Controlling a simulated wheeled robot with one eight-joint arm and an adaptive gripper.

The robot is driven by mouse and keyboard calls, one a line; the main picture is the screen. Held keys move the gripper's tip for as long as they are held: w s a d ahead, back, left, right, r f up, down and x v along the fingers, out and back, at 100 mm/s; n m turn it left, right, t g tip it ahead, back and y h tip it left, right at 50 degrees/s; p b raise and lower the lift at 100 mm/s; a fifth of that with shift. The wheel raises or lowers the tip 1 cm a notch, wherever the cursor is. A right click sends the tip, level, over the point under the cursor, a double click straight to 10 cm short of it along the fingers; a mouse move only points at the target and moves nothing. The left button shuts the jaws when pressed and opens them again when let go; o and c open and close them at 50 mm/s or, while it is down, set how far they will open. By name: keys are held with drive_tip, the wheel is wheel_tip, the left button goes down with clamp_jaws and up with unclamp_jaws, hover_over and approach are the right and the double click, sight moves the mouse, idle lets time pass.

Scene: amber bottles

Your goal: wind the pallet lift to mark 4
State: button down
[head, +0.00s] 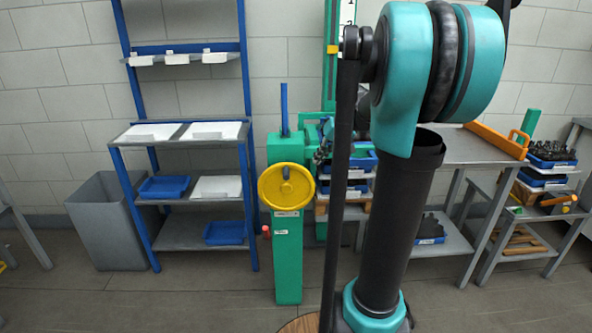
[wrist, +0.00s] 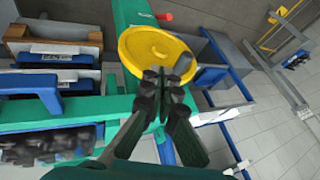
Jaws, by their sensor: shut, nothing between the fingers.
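The yellow handwheel (head: 286,186) sits on the front of the green post (head: 288,255), with a small dark knob on its upper part. Behind it rises the green mast with a white scale (head: 347,12), where 1 and 2 can be read; a yellow pointer (head: 333,49) is below the 2. Mark 4 cannot be made out. In the wrist view my gripper (wrist: 170,76) is shut and empty, its tips in front of the lower right part of the handwheel (wrist: 140,50). Whether they touch it cannot be told. In the head view my arm hides much of the lift.
Stacked blue crates (head: 357,160) stand behind my arm. A blue-framed shelf (head: 245,190) with trays and a grey bin (head: 108,225) are on the left. A grey bench (head: 465,150) and a rack with crates stand on the right. Floor in front of the post is clear.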

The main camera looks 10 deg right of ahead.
drive_tip(key=w+d+r, duration=0.1)
drive_tip(key=w+r, duration=0.1)
approach(293, 168)
wheel_tip(293, 168, down, 5)
drive_tip(key=s, duration=0.2)
drive_tip(key=shift+w+a+f, duration=0.1)
drive_tip(key=shift+a+f, duration=0.1)
drive_tip(key=shift+a, duration=0.6)
drive_tip(key=shift+w+a+f, duration=0.15)
drive_tip(key=shift+a+f, duration=0.05)
drive_tip(key=shift+a, duration=0.65)
drive_tip(key=shift+a, duration=0.1)
drive_tip(key=shift+a+r, duration=0.15)
drive_tip(key=shift+a, duration=0.2)
drive_tip(key=shift+w+a+h, duration=0.1)
drive_tip(key=shift+h, duration=0.2)
